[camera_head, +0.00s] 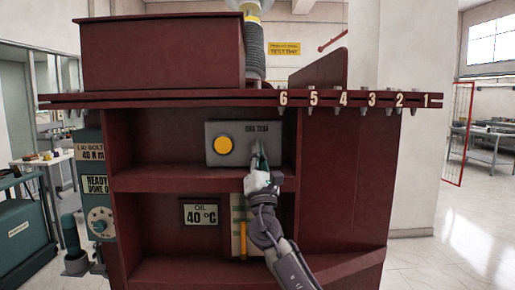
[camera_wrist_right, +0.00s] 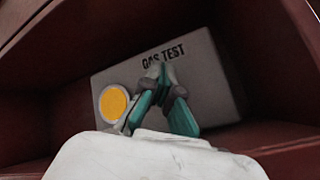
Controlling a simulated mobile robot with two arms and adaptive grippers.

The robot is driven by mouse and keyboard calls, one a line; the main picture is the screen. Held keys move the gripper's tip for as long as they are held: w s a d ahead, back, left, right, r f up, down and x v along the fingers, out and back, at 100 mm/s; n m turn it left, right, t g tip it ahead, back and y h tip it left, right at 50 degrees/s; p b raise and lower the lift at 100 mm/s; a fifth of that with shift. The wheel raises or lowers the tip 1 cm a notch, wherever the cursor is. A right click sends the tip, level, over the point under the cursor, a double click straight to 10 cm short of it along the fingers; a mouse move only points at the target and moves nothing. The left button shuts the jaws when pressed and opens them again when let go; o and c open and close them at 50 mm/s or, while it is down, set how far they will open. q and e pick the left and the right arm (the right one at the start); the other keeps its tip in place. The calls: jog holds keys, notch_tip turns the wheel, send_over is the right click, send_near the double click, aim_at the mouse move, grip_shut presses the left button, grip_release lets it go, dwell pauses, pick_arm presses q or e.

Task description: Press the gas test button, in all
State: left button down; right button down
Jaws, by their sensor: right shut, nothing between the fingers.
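The gas test box (camera_head: 213,157) is a grey box labelled "GAS TEST" in the upper bay of the dark red transformer. Its round yellow button (camera_head: 223,145) is on the left part of its face. My right gripper (camera_head: 259,158) is shut and empty in front of the right part of the box, to the right of the button. In the right wrist view the box (camera_wrist_right: 213,85) looks tilted. The button (camera_wrist_right: 113,103) shows left of the gripper's teal fingers (camera_wrist_right: 162,75). I cannot tell whether the fingertips touch the box. My left gripper is not in view.
Bolts numbered 6 to 1 line the flange (camera_head: 330,98) above the bay. A shelf (camera_head: 150,181) runs below the box. Under it are an oil display (camera_head: 201,213) reading 40 °C and a yellow gauge strip (camera_head: 242,238). A teal torque unit (camera_head: 98,215) stands left.

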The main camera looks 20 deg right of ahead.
jog(key=shift+d+r, duration=0.35)
jog(key=shift+r, duration=0.05)
dwell(0.4)
jog(key=shift+f, duration=0.1)
jog(key=shift+w+a+f+b, duration=0.15)
jog(key=shift+f+b, duration=0.2)
jog(key=shift+f, duration=0.15)
jog(key=shift+f, duration=0.1)
